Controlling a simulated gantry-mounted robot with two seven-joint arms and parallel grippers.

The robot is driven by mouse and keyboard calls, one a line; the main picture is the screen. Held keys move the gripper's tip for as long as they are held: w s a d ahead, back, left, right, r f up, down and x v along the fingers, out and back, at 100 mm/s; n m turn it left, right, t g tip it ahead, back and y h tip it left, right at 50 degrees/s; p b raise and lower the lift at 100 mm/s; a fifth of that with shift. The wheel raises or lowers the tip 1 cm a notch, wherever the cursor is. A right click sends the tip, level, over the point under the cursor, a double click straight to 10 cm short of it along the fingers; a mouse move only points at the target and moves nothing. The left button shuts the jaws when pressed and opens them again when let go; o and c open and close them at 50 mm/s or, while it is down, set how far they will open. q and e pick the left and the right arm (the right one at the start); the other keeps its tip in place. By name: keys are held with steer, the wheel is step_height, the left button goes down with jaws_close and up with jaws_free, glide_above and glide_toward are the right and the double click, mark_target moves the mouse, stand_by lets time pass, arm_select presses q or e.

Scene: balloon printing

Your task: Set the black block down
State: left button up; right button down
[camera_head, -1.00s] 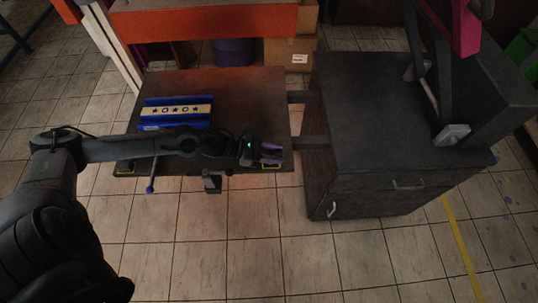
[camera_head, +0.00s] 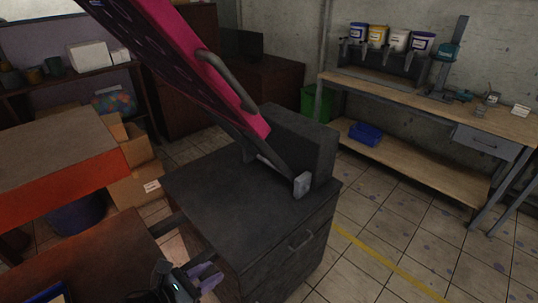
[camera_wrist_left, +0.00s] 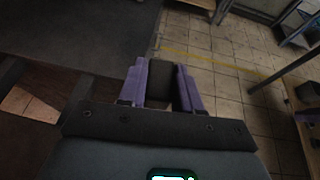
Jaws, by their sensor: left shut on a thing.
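My left gripper (camera_head: 206,279), with purple fingers, is at the bottom of the head view, beside the near left edge of the dark grey cabinet (camera_head: 215,205). In the left wrist view the same gripper (camera_wrist_left: 163,82) is shut on the black block (camera_wrist_left: 160,84), which sits between the two fingers. The block is hard to make out in the head view. The wrist view shows a dark surface to the left of the fingers and tiled floor beyond and to the right. My right gripper is in no view.
A pink frame (camera_head: 195,55) is raised above the cabinet on a dark arm. A reddish-brown table (camera_head: 95,262) with a blue object (camera_head: 48,294) lies at lower left. A wooden bench (camera_head: 440,105) with several paint buckets stands at right. Tiled floor between is clear.

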arm_select(q)
steer(key=w+a+r+n+t+y, duration=0.1)
steer(key=a+r+n+t+y, duration=0.15)
steer(key=a+n+y, duration=0.25)
step_height(320, 180, up, 24)
steer(key=w+n+y+p, duration=0.2)
steer(key=y+p, duration=0.1)
steer(key=p, duration=3.1)
steer(key=shift+w+n+y, duration=0.15)
steer(key=shift+n+y, duration=0.15)
steer(key=shift+n, duration=0.1)
steer(key=shift+d+t, duration=0.15)
steer(key=shift+t, duration=0.1)
